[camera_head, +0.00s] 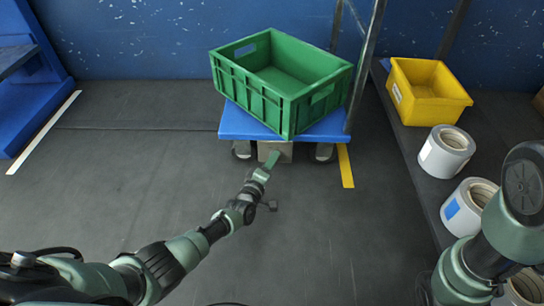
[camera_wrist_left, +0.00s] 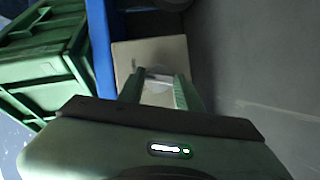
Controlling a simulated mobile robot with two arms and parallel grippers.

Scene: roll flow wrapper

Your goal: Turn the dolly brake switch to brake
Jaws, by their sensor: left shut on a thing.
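The dolly has a blue deck (camera_head: 232,123), dark wheels and an upright metal handle frame at its right. A tan box (camera_head: 284,152) sits below the front edge of the deck, between two wheels. My left gripper (camera_head: 272,159) reaches this box from the front. In the left wrist view, the fingers of my left gripper (camera_wrist_left: 158,82) point at the tan box (camera_wrist_left: 150,52). They are shut on a small pale part of the brake switch (camera_wrist_left: 158,74), mostly hidden between them. Its setting cannot be read. My right gripper is out of view.
A green crate (camera_head: 263,103) rests on the dolly. A dark shelf (camera_head: 415,145) at the right holds a yellow bin (camera_head: 430,92) and several white rolls (camera_head: 440,155). A yellow floor strip (camera_head: 346,168) lies right of the dolly. The floor at front left is clear.

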